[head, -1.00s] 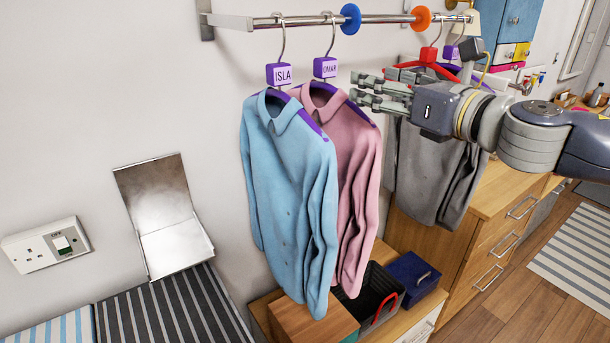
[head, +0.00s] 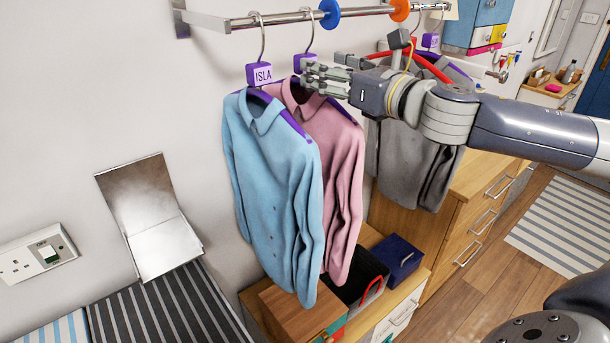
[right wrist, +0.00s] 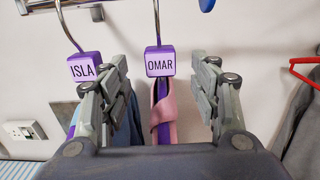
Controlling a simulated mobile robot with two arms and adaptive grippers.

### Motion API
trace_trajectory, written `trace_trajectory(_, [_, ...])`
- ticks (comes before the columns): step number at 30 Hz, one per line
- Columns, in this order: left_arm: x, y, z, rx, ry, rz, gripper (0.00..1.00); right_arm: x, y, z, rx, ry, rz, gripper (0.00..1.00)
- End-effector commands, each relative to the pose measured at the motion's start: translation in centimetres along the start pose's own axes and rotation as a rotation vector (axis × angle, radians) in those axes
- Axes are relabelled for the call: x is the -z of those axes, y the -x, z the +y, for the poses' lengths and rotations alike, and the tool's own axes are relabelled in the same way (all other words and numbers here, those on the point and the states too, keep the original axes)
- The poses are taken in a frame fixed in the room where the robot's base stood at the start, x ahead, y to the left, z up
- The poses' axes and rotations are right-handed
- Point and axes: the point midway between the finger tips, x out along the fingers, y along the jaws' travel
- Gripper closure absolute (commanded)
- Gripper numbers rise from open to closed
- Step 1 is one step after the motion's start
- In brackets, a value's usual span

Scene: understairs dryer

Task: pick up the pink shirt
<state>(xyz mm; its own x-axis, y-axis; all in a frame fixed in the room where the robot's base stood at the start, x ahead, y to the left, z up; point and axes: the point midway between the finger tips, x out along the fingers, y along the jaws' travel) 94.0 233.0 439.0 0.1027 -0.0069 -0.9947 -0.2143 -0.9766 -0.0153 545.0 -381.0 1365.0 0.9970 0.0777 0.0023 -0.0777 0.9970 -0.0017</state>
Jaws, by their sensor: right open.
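The pink shirt (head: 341,150) hangs on a purple hanger from the rail, just behind the blue shirt. Its purple tag reads OMAR in the right wrist view (right wrist: 160,63); in the head view my fingers partly cover it. My right gripper (head: 308,76) reaches in from the right at the height of the shirt's collar and hanger top. In the right wrist view the fingers (right wrist: 160,72) are spread wide, with the OMAR tag and the pink collar (right wrist: 169,108) between and beyond them. Nothing is gripped. My left gripper is not in view.
The blue shirt (head: 270,150) with the ISLA tag (head: 260,74) hangs close to the left. A grey shirt (head: 415,160) and red hanger are to the right, behind my arm. The rail (head: 275,20) runs above. A wooden box (head: 298,305) and a dark basket stand below.

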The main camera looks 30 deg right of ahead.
Motion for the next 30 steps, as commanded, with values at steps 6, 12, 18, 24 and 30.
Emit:
trace_trajectory(6, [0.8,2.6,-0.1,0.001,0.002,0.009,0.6,-0.6,-2.4,0.1,-0.004,-0.008,0.001,0.43])
trace_trajectory(12, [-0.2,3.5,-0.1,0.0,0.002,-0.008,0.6,-0.3,-4.0,0.0,-0.001,-0.005,0.001,0.43])
trace_trajectory(18, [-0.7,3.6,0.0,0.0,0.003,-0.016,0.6,-0.1,-4.4,0.0,-0.001,-0.002,0.001,0.43])
trace_trajectory(24, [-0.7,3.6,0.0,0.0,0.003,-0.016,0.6,-0.1,-4.4,0.0,-0.001,-0.001,0.001,0.52])
trace_trajectory(30, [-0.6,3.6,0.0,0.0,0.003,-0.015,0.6,-0.1,-4.4,0.0,-0.001,-0.001,0.001,0.98])
